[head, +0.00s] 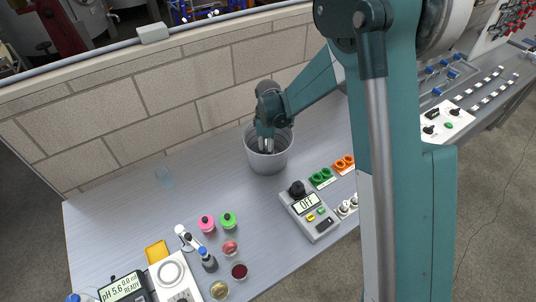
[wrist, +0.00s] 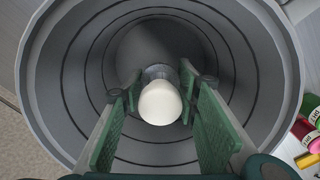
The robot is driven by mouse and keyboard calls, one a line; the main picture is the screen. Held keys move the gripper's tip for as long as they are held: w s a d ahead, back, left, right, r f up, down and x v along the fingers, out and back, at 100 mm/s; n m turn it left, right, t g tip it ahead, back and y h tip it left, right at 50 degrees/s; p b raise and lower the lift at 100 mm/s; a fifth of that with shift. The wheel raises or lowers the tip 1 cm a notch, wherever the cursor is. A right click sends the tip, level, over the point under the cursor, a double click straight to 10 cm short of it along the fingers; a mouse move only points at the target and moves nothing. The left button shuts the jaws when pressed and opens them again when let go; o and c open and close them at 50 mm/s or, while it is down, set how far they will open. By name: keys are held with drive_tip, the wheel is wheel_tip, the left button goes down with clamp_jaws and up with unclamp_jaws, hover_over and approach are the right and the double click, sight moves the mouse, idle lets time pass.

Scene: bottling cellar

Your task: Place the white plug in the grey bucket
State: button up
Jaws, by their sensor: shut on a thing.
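The grey bucket (head: 268,162) stands on the bench near the back wall, and its round inside wall (wrist: 75,60) fills most of the wrist view. My gripper (head: 265,146) points down into the bucket's mouth. In the wrist view, my gripper (wrist: 160,105) is shut on the white plug (wrist: 160,103), which sits between the two green finger pads inside the bucket's rim. The plug's lower part is hidden, and I cannot tell whether it touches the bottom. The plug is hidden in the head view.
A grey meter reading OFF (head: 310,212) stands right of the bucket, near green rings (head: 322,177) and orange rings (head: 343,163). Pink (head: 207,223) and green (head: 228,219) bottles stand in front. The brick wall (head: 160,95) runs behind.

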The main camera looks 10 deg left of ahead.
drive_tip(key=shift+f, duration=1.15)
drive_tip(key=shift+f, duration=0.15)
drive_tip(key=o, duration=0.9)
wheel_tip(320, 180, up, 12)
drive_tip(key=shift+r, duration=0.15)
idle(0.5)
